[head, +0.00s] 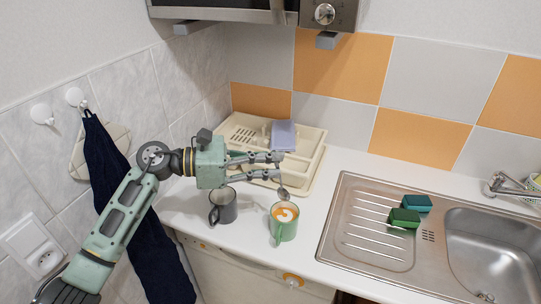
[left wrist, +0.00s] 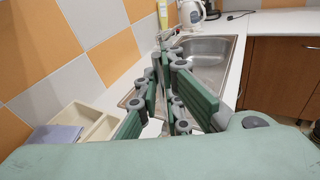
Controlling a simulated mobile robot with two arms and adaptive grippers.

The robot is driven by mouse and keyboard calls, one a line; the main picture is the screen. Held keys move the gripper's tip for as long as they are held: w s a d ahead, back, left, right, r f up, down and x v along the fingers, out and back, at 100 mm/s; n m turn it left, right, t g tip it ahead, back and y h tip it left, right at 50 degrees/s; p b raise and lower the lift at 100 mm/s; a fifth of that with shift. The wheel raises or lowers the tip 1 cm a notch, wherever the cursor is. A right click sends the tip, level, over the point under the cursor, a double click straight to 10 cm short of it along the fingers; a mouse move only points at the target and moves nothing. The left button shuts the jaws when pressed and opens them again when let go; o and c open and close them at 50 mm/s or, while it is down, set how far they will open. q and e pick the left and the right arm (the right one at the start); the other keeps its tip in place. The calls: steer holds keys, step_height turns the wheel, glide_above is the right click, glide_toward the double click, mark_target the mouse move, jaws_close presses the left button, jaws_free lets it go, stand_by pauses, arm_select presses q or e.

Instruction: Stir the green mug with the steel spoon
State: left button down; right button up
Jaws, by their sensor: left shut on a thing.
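The green mug (head: 284,226) stands upright on the white counter, left of the sink. It holds an orange-brown drink with a white pattern on top. My left gripper (head: 280,165) is above the mug and shut on the steel spoon (head: 284,193). The spoon hangs bowl down, and its bowl appears just above the mug's rim, apart from the drink. The fingers hide part of the handle. In the left wrist view the gripper's fingers (left wrist: 168,75) are seen from behind, and I cannot make out the spoon clearly. My right gripper is not in view.
A dark grey mug (head: 223,208) stands left of the green mug. A cream dish rack (head: 310,165) with a blue-grey item is behind the gripper. The sink (head: 345,220) at right bears a green block (head: 404,218) and a teal block (head: 417,203). A dark towel (head: 120,180) hangs at left.

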mark_target(285, 197)
arm_select(q)
steer(key=f+b, duration=1.1)
steer(key=shift+w+d+f, duration=0.15)
steer(key=shift+w+d, duration=0.1)
steer(key=shift+w, duration=0.05)
steer(key=shift+d+f, duration=0.1)
steer(key=shift+f, duration=0.15)
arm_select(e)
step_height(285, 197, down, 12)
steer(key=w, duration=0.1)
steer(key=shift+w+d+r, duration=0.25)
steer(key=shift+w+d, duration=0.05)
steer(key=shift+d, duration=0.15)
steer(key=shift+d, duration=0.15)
